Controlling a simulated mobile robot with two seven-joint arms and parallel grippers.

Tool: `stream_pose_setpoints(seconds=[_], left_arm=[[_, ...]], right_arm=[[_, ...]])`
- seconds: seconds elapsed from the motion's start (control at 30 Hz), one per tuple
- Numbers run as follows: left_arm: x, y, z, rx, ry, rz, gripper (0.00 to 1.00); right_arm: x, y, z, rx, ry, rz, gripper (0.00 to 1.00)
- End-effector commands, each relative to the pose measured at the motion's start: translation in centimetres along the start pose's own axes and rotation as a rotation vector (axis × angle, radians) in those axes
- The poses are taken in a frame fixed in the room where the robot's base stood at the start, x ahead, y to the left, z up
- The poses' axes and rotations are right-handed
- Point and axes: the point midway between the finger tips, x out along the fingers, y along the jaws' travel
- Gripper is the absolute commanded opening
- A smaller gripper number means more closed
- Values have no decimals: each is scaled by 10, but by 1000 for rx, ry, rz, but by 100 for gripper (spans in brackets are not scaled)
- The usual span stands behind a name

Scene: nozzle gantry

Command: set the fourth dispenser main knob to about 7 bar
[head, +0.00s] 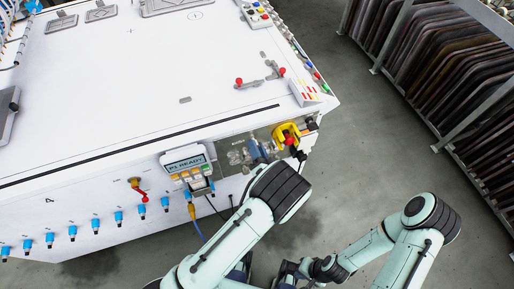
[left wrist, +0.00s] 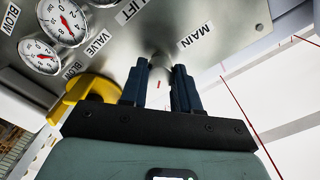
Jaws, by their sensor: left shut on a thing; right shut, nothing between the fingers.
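My left gripper (head: 257,150) is at the steel control panel (head: 236,155) on the near right corner of the white machine. In the left wrist view its two dark blue fingers (left wrist: 161,88) are shut on a grey knob (left wrist: 160,60) beside the label MAIN (left wrist: 197,37). The fingers hide much of the knob. Two round gauges with red needles show in the left wrist view, an upper one (left wrist: 63,20) and a lower one (left wrist: 40,56); I cannot tell which belongs to the knob. My right gripper (head: 289,270) is shut and empty, low in the head view, away from the panel.
A yellow part (head: 286,134) with a red knob sits right of the left gripper; it also shows in the left wrist view (left wrist: 90,88). A small display (head: 187,161) with buttons stands left of the panel. A rack of dark sheets (head: 430,60) stands right, beyond clear floor.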

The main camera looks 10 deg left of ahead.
Motion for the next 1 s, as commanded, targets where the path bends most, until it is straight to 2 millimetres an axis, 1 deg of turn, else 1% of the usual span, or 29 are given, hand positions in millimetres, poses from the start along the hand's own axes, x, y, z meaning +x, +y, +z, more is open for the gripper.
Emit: stream_pose_setpoints(seconds=[0.1,0.13,0.2,0.47,0.6,0.67,0.77,1.0], left_arm=[[-1,1,2,2,-3,4,0],[-1,1,2,2,-3,4,37],[-1,1,1,1,-2,3,56],[-1,0,0,0,-1,1,56],[-8,1,0,-1,0,3,56],[-16,1,0,-1,1,4,56],[-36,2,0,0,2,5,56],[-91,2,0,1,2,6,56]], right_arm=[[0,0,0,0,0,0,0],[0,0,0,0,0,0,0],[0,0,0,0,0,0,0],[0,0,0,0,0,0,0],[1,0,0,0,0,0,0],[2,1,0,0,-1,0,0],[4,1,0,1,-1,0,0],[8,3,1,1,-3,1,0]])
